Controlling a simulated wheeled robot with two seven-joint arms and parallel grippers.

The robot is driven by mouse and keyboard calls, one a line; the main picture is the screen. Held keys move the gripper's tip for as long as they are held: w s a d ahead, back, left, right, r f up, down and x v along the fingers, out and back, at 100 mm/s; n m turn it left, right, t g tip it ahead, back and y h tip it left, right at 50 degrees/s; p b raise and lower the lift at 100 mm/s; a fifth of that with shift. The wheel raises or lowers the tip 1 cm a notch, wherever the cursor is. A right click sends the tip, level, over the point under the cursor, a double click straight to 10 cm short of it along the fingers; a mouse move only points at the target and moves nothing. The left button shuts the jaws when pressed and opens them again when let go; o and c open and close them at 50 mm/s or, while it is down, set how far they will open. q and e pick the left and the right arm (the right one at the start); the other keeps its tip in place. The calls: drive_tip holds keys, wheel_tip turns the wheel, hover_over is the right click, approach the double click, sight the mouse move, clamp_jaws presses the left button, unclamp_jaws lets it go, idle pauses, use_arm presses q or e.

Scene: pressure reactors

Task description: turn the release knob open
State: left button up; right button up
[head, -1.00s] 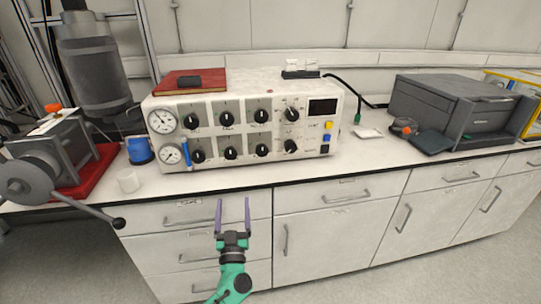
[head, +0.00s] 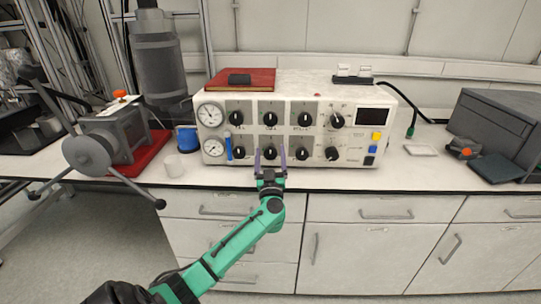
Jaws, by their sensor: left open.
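A white control box (head: 350,150) on the bench carries two rows of black knobs on its front. My left gripper (head: 270,156) is open, with its two purple fingers pointing at the box. In the picture the fingers stand either side of a lower-row knob (head: 270,152), the second from the left. I cannot tell whether they touch it. The knob labels are too small to read, so I cannot tell which is the release knob. My right gripper is not in view.
Two gauges (head: 211,114) and a blue lever (head: 228,148) sit left of the knobs. A dark grey machine (head: 495,125) is at right. The bench front edge is clear.

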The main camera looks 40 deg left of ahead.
use_arm(q)
clamp_jaws()
